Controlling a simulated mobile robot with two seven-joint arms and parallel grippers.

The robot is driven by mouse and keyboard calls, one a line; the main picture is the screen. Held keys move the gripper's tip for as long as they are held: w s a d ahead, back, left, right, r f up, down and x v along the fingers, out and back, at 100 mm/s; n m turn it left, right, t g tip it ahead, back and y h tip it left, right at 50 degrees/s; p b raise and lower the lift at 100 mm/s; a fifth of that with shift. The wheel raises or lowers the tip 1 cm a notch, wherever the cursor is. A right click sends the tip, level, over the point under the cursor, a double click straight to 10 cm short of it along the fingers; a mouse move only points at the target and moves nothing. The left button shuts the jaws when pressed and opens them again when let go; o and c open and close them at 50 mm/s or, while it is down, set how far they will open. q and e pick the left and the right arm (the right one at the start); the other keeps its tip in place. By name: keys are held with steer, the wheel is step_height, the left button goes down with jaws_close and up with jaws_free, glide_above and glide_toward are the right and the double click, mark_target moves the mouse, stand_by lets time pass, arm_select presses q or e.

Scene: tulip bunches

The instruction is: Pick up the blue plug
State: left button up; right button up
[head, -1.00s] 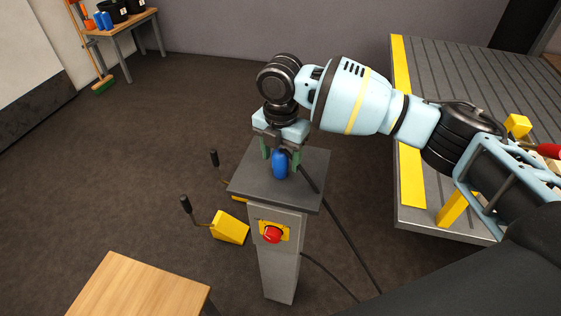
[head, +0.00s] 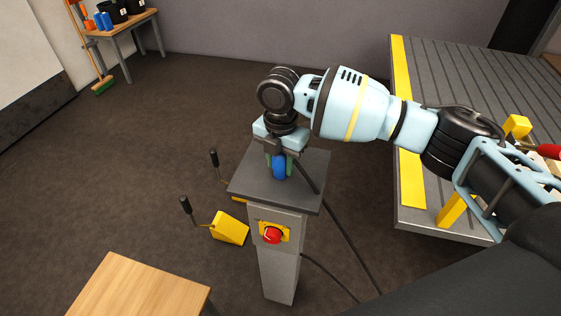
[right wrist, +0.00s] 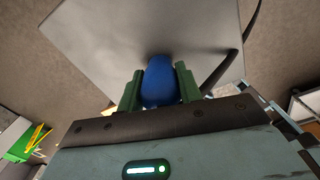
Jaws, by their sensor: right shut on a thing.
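The blue plug (head: 279,168) stands on the dark grey top of a pedestal (head: 300,192), in the middle of the head view. My right gripper (head: 279,162) points down over it, shut on the plug with its green fingers on either side. In the right wrist view the plug (right wrist: 160,82) sits between the two green fingers (right wrist: 158,88) above the grey pedestal top (right wrist: 105,40). A dark cable runs off beside it. I cannot tell whether the plug touches the pedestal top. My left gripper is not in view.
The pedestal's front has a red button (head: 272,235) on a yellow plate. Yellow pedals with black levers (head: 230,228) stand left of it. A wooden table (head: 140,290) is at lower left, and a grey slotted table (head: 480,80) with a yellow edge at right.

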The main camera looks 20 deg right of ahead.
steer(key=shift+r, duration=0.1)
